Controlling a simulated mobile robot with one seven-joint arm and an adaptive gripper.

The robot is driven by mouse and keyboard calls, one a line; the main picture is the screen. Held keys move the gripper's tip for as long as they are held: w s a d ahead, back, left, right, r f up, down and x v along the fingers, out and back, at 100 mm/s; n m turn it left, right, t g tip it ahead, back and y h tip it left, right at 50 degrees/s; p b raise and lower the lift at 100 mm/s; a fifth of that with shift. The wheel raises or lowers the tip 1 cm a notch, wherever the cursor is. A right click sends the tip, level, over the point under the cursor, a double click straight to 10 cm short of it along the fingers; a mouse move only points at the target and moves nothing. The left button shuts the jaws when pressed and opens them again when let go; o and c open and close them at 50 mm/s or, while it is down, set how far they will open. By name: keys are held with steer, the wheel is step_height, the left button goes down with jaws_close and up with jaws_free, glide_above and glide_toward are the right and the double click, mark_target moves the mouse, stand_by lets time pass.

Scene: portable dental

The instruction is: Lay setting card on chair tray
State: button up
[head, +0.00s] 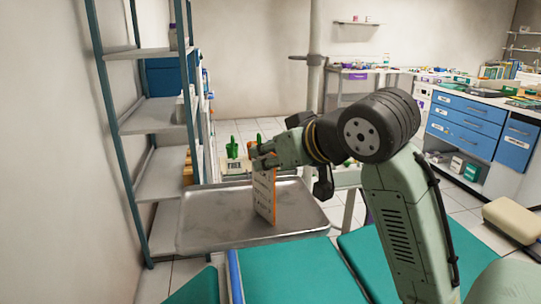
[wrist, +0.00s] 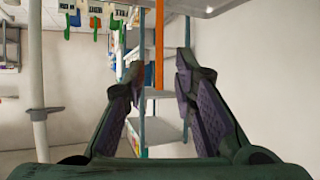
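The setting card (head: 264,198) is a thin upright card with a pale printed face and an orange edge. In the head view it stands over the metal chair tray (head: 205,222), its lower edge seeming to meet the tray. My gripper (head: 265,158) is at the card's top. In the wrist view, the card shows edge-on as an orange strip (wrist: 159,45) between the two fingers. My gripper (wrist: 158,80) is open there, with a gap on both sides of the strip. The tray (wrist: 205,6) shows at the top of that view.
A shelf rack (head: 150,115) stands close to the left of the tray. A teal dental chair (head: 300,272) lies in front. Counters with blue drawers (head: 470,120) are at the right. Most of the tray surface is bare.

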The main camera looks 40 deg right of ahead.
steer(key=b+v, duration=0.1)
steer(key=v, duration=1.1)
